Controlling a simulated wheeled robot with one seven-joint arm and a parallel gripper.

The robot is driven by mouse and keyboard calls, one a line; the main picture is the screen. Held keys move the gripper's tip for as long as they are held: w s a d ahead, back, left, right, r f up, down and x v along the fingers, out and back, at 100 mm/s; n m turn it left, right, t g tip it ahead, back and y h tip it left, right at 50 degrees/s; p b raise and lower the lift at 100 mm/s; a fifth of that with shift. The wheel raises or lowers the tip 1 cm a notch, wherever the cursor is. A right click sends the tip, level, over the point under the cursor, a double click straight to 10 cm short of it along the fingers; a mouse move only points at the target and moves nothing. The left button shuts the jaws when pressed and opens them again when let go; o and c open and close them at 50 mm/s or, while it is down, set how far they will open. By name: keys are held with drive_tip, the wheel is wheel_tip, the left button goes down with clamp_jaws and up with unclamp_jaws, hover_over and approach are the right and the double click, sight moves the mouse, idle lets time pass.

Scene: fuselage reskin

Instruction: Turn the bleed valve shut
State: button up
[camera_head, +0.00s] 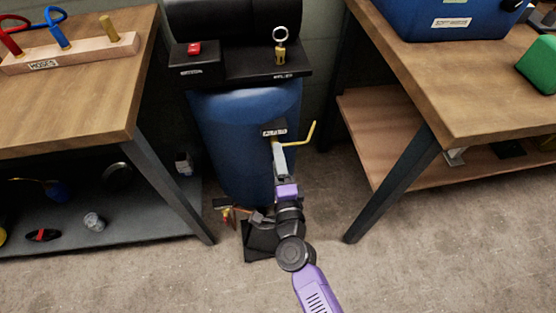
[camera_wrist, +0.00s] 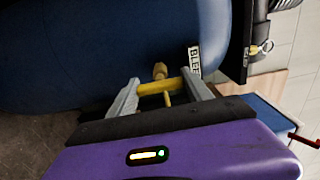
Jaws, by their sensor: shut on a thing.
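The bleed valve shows in the wrist view as a brass stem (camera_wrist: 160,70) with a yellow handle (camera_wrist: 158,88) in front of the blue tank (camera_wrist: 100,50). A white label reading "BLE…" (camera_wrist: 195,58) is beside it. My gripper (camera_wrist: 161,92) has one finger on each side of the yellow handle and is shut on it. In the head view my gripper (camera_head: 277,147) is at the front of the tank (camera_head: 235,135), just below a small label (camera_head: 274,131). A bent yellow bar (camera_head: 303,141) sticks out right of the fingers. The valve stem is hidden there.
A red button box (camera_head: 195,62) and a brass fitting with a ring (camera_head: 280,50) sit atop the tank. Workbenches stand left (camera_head: 80,100) and right (camera_head: 480,90), with legs close to the tank.

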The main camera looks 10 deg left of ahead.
idle(0.3)
drive_tip(key=o, duration=1.4)
drive_tip(key=shift+c, duration=0.2)
drive_tip(key=v, duration=0.8)
drive_tip(key=shift+w, duration=0.1)
